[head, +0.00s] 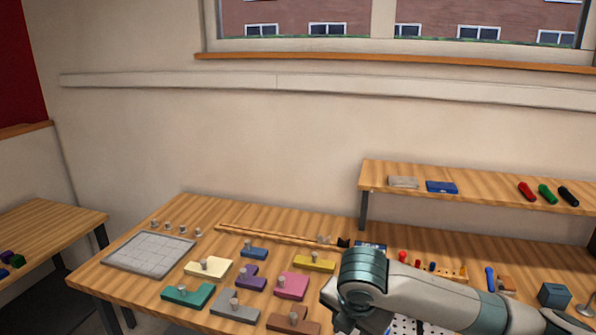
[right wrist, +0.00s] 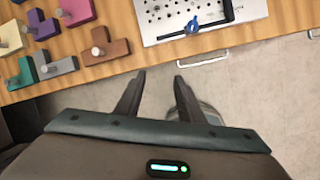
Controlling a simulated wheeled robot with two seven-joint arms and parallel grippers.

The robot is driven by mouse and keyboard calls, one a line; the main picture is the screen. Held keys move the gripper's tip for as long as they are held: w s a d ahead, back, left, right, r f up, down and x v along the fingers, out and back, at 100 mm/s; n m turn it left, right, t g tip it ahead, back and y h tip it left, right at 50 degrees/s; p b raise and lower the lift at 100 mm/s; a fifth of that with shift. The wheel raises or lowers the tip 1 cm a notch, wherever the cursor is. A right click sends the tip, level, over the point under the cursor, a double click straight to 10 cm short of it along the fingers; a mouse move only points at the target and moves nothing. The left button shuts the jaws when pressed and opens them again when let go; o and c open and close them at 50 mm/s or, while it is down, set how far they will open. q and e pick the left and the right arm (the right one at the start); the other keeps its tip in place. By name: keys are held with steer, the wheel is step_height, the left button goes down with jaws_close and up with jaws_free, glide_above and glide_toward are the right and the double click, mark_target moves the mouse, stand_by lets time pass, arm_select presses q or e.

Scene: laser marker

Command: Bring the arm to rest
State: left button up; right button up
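My right arm comes in from the right in the head view and bends down at a teal-banded joint in front of the table. My right gripper (right wrist: 160,78) shows in the right wrist view with its two dark fingers spread apart. Nothing is between them, and they hang over the pale floor by the table's front edge. In the head view the fingers cannot be made out. My left gripper is in neither view.
The wooden table (head: 190,217) holds several coloured blocks with pegs, such as a brown one (head: 285,323), and a gridded board (head: 125,262). A perforated white plate (right wrist: 165,32) lies near the front edge. A raised shelf (head: 470,191) carries markers.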

steer(key=s+a+f+m+y, duration=0.5)
steer(key=s+a+f+m, duration=0.1)
steer(key=s+f+m, duration=0.55)
steer(key=s+d+f+m+h, duration=0.2)
steer(key=s+d+f+m, duration=0.45)
steer(key=s+d, duration=0.3)
steer(key=s+d+f+m+h, duration=0.2)
steer(key=s+d+f+m, duration=0.3)
steer(key=s+d+m, duration=0.4)
step_height(320, 180, down, 30)
steer(key=s+n+g+b, duration=0.1)
steer(key=s+g, duration=0.1)
steer(key=s, duration=0.1)
steer(key=s+d+f+b, duration=0.1)
steer(key=s+d+f, duration=0.1)
steer(key=s+f, duration=1.5)
steer(key=shift+s+d+f+g+h+b, duration=0.15)
steer(key=shift+s+f+g+h+b, duration=0.2)
steer(key=shift+f, duration=0.3)
